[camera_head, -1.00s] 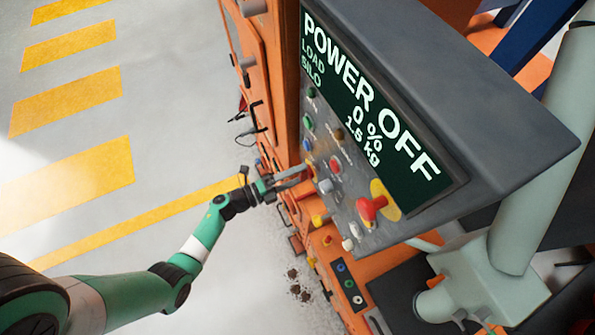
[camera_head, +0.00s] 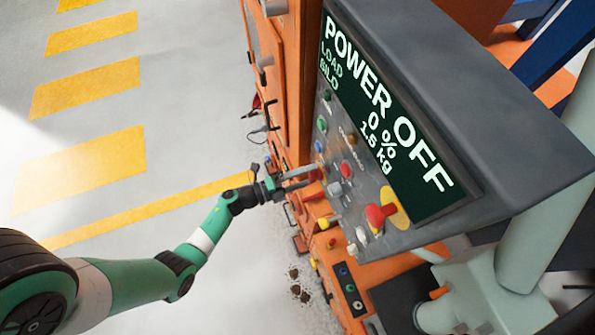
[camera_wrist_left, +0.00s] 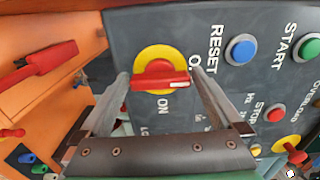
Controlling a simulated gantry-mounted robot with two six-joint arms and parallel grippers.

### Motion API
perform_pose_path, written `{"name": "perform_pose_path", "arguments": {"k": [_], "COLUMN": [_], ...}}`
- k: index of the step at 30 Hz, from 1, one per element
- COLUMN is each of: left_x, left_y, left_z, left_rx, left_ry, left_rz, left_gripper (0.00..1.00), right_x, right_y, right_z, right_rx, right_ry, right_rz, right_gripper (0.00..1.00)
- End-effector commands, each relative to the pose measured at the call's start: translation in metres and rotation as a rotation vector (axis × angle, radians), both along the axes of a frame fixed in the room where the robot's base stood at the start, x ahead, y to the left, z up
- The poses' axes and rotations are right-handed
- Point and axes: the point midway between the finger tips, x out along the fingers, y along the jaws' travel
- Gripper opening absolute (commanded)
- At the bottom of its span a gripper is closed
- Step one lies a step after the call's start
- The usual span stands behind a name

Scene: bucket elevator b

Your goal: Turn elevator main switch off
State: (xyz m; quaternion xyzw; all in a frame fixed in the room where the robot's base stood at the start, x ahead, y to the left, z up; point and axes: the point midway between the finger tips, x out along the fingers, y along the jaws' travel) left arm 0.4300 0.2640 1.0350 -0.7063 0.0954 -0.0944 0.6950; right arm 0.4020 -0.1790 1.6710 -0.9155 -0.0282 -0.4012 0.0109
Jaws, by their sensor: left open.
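The main switch (camera_wrist_left: 160,76), a red handle on a yellow disc, is on the grey control panel (camera_wrist_left: 120,40). In the left wrist view its handle lies crosswise, with a white mark at its right end near a partly hidden label starting with O. The ON label is below it. My left gripper (camera_head: 314,177) is open, its fingers on either side of the switch; I cannot tell whether they touch it. In the head view the gripper hides the switch. The panel's display (camera_head: 385,115) reads POWER OFF. My right gripper is not in view.
A blue RESET button (camera_wrist_left: 241,49), green START button (camera_wrist_left: 310,49) and red STOP button (camera_wrist_left: 275,113) sit right of the switch. A red knob (camera_head: 378,217) on yellow stands out lower on the panel. Orange machine housing (camera_head: 285,80) lies behind; open floor (camera_head: 190,90) is at left.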

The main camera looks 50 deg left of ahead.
Motion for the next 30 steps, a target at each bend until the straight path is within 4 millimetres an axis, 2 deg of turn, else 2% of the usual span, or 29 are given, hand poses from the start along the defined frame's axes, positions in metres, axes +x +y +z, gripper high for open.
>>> {"name": "perform_pose_path", "arguments": {"k": [4,7,15,19,24,30], "left_x": [-0.005,-0.018,-0.080,-0.100,-0.111,-0.112], "left_y": [0.002,0.007,0.024,0.030,0.031,0.031], "left_z": [0.000,0.000,0.000,0.000,0.000,0.000], "left_rx": [0.000,-0.001,-0.002,-0.001,0.000,-0.001], "left_ry": [0.001,0.001,0.001,-0.001,-0.001,0.000], "left_rz": [0.002,0.005,0.009,0.007,0.002,0.000], "left_gripper": [1.00,1.00,1.00,1.00,1.00,1.00], "right_x": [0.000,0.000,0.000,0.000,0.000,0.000], "right_y": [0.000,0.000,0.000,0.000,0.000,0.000], "right_z": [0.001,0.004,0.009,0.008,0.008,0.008], "right_rx": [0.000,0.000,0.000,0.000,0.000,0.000], "right_ry": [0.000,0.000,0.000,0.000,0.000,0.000], "right_rz": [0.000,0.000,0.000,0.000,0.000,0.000], "right_gripper": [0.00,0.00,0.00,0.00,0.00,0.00]}}
